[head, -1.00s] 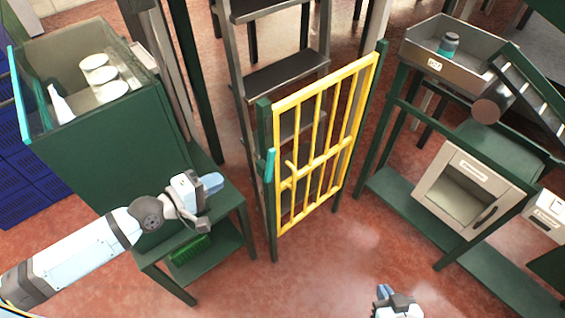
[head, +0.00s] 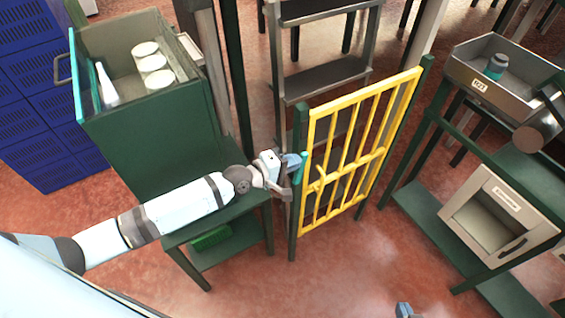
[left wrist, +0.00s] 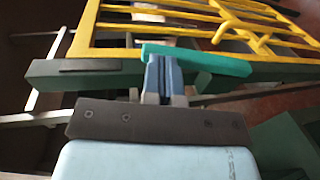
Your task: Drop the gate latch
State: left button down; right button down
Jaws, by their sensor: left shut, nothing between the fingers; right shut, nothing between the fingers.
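The yellow barred gate (head: 362,150) stands in line with its green posts. The teal latch (head: 299,174) is on the left green post and stands roughly upright along it. In the left wrist view the latch (left wrist: 205,62) is a teal bar lying nearly along the post (left wrist: 100,72). My left gripper (head: 293,160) is shut and empty at the latch. In the left wrist view its blue fingertips (left wrist: 163,68) meet the bar's edge near one end; whether they touch it I cannot tell. My right gripper (head: 403,309) shows only its tip at the bottom edge.
A green cabinet bin (head: 150,140) with white items stands left, above a low green table (head: 222,208). Dark shelves (head: 320,80) stand behind the gate. A green stand with a beige box (head: 500,215) is at right. The floor before the gate is clear.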

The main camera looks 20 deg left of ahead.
aim_at(306, 160)
pick_arm(q)
jog(key=shift+w+d+r, duration=0.15)
jog(key=shift+w+d, duration=0.15)
jog(key=shift+w, duration=0.05)
dwell(0.6)
jog(key=shift+w+d, duration=0.4)
jog(key=shift+w, duration=0.05)
jog(key=shift+r+b+x, duration=0.2)
jog(key=shift+b+x, duration=0.35)
jog(key=shift+x, duration=0.6)
jog(key=shift+w+d+f+b, duration=0.8)
jog(key=shift+w+f, duration=0.05)
jog(key=shift+w, duration=0.3)
